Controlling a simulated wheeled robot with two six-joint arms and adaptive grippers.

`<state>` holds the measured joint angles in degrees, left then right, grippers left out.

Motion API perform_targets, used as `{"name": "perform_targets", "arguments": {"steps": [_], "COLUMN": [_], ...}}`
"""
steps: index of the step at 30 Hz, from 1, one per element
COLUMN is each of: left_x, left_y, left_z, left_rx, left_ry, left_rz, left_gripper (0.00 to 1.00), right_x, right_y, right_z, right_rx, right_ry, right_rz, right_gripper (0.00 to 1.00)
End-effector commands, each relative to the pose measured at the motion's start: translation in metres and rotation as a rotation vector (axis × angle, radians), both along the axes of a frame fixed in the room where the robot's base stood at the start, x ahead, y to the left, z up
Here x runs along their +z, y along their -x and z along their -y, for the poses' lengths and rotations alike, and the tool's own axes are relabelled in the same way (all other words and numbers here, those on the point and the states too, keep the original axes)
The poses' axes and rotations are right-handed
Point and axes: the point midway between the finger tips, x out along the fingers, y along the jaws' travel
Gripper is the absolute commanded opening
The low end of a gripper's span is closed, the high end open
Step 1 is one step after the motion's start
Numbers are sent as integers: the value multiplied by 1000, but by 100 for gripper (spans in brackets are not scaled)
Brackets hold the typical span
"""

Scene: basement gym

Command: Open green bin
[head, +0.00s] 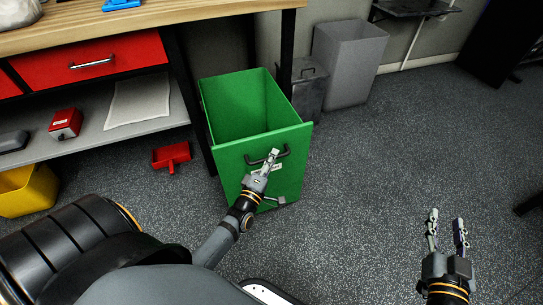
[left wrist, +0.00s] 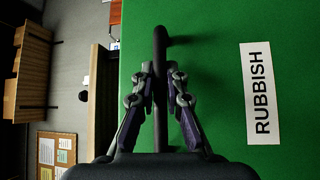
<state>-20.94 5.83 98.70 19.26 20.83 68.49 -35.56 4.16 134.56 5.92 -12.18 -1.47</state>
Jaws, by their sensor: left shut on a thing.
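The green bin (head: 292,134) stands under the right end of the workbench. Its box is pulled out and its top is open, so I see its empty inside. A dark bar handle (head: 284,151) is on its front panel. My left gripper (head: 271,158) is at this handle and shut on it. In the left wrist view the handle (left wrist: 160,45) runs between the fingers of my left gripper (left wrist: 158,78). A white "RUBBISH" label (left wrist: 262,92) is beside it on the green front. My right gripper (head: 447,224) is open and empty above the floor, well right of the bin.
Grey bins (head: 348,62) stand by the wall behind the green bin. The wooden workbench (head: 130,20) with a red drawer (head: 95,60) is at the left. A red dustpan (head: 171,156) and a yellow bin (head: 28,190) are lower left.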

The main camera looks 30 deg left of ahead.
Motion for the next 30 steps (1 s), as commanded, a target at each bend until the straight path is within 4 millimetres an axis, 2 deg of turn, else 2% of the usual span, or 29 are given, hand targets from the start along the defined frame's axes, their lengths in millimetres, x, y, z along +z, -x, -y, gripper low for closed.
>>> {"name": "perform_targets", "arguments": {"steps": [4,5,9,10,20,23,30], "left_x": [-1,-1,-1,-1,-2,-4,-13], "left_y": [0,0,0,0,4,18,76], "left_z": [0,0,0,0,0,1,5], "left_rx": [0,0,0,0,0,0,0], "left_ry": [0,0,0,0,0,0,0], "left_rz": [-2,-2,-2,-1,-2,-5,-7], "left_gripper": [0,14,33,36,36,36,36], "right_x": [0,0,0,1,-1,0,0], "right_y": [0,0,0,0,0,0,0], "right_z": [0,0,0,0,0,0,0], "right_rx": [0,0,0,0,0,0,0], "right_ry": [0,0,0,0,1,1,1], "right_rz": [1,1,2,2,-2,-1,0], "right_gripper": [40,40,40,40,40,40,40]}}
